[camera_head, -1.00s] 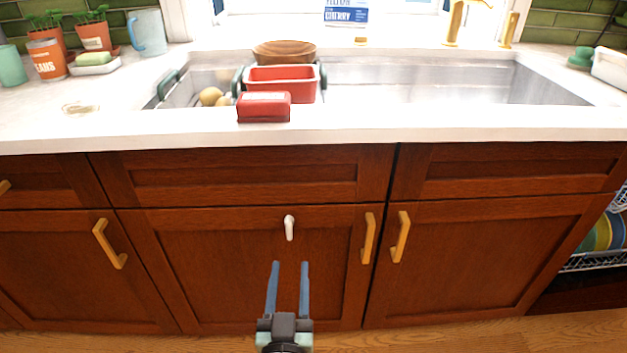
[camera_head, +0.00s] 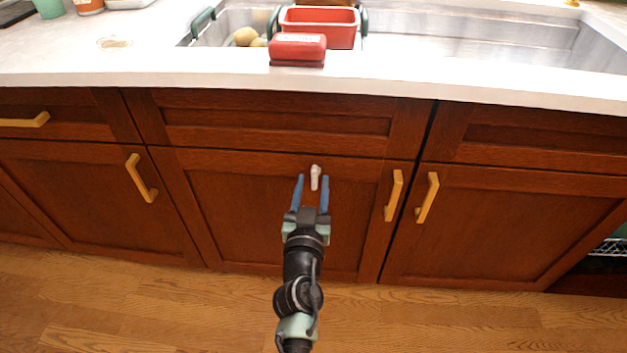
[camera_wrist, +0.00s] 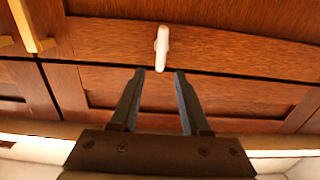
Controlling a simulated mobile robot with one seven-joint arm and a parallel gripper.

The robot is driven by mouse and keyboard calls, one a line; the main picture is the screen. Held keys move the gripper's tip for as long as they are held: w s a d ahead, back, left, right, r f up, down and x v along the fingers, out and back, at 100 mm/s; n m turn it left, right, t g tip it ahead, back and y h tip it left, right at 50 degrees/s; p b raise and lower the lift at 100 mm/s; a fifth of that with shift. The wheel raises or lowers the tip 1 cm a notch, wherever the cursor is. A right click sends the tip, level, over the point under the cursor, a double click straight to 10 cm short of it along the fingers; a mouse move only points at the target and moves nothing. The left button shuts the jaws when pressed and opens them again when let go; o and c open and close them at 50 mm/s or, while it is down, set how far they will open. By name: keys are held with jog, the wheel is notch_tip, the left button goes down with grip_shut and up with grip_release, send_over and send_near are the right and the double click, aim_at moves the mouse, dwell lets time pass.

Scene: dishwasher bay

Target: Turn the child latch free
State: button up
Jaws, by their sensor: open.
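The white child latch (camera_head: 315,177) sits at the top of the middle wooden cabinet door (camera_head: 250,215), hanging roughly vertical. It also shows in the wrist view (camera_wrist: 161,48), just beyond the fingertips. My gripper (camera_head: 312,180) is open and empty, its two blue fingers reaching toward the latch, one to each side of it in the head view. In the wrist view the fingertips (camera_wrist: 159,72) end at about the latch's near end, with the latch lined up with the gap. I cannot tell whether the fingers touch it.
Gold handles stand out from the middle door (camera_head: 394,196) and the right door (camera_head: 428,198), to the right of the latch. The white counter edge (camera_head: 200,78) overhangs above. A red box (camera_head: 297,48) sits on the counter by the sink. The wooden floor (camera_head: 130,300) is clear.

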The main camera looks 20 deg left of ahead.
jog(key=shift+b+x, duration=0.3)
jog(key=shift+x, duration=1)
grip_shut()
